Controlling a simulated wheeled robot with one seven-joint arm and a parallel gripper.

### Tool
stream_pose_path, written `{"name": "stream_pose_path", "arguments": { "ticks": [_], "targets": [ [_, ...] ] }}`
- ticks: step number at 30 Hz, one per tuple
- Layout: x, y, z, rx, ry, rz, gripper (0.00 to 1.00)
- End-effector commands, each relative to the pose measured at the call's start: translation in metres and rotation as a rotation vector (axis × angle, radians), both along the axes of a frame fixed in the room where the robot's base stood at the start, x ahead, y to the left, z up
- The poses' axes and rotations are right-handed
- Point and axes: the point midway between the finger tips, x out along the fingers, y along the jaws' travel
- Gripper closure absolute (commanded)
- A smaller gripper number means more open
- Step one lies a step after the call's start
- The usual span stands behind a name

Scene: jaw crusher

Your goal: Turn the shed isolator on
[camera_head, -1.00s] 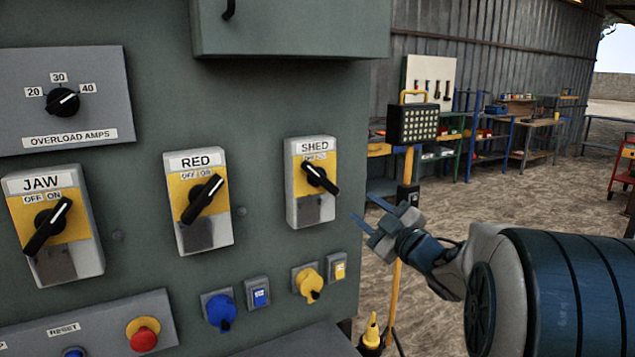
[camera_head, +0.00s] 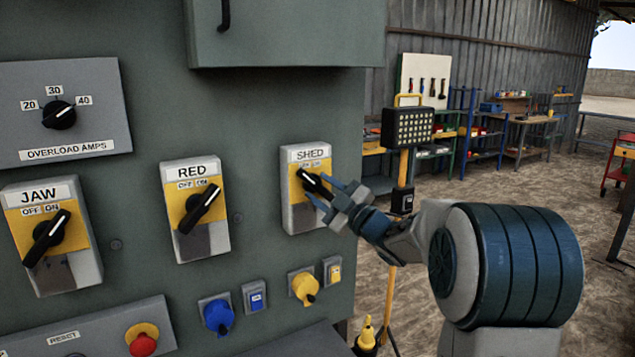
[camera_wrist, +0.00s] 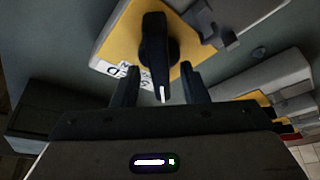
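The shed isolator (camera_head: 306,212) is a grey box with a yellow plate and a black rotary handle (camera_head: 312,182), under the SHED label. Its handle slants from upper left to lower right, opposite to the JAW and RED handles. My gripper (camera_head: 318,190) is at the handle's lower right end, with its fingers apart. In the wrist view the black handle (camera_wrist: 155,45), with a white mark near its end, lies between the two open fingers (camera_wrist: 160,82). Gaps show on both sides, so I see no grip. The OFF/ON label is partly hidden.
The RED isolator (camera_head: 190,240) and JAW isolator (camera_head: 65,272) are to the left on the same green panel. Blue and yellow sockets (camera_head: 303,285) stick out below. A cabinet (camera_head: 290,35) overhangs above. A yellow lamp stand (camera_head: 408,125) is behind my arm.

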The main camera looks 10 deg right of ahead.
Motion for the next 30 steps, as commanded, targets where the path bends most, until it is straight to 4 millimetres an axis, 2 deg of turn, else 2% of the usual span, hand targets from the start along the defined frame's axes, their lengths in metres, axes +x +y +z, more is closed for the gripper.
{"name": "stream_pose_path", "arguments": {
  "ticks": [5, 14, 15, 18, 19, 30],
  "targets": [
    [0.012, 0.0085, 0.0043, -0.001, 0.001, 0.001, 0.6],
    [0.0139, 0.0096, 0.0042, 0.0, 0.001, -0.001, 0.6],
    [0.0138, 0.0097, 0.0042, 0.0, 0.001, -0.001, 0.66],
    [0.0138, 0.0096, 0.0041, 0.0, 0.001, -0.001, 0.93],
    [0.0138, 0.0096, 0.0041, 0.0, 0.001, -0.001, 1.0],
    [0.0137, 0.0095, 0.0024, 0.034, 0.012, -0.001, 1.0]
  ]
}}
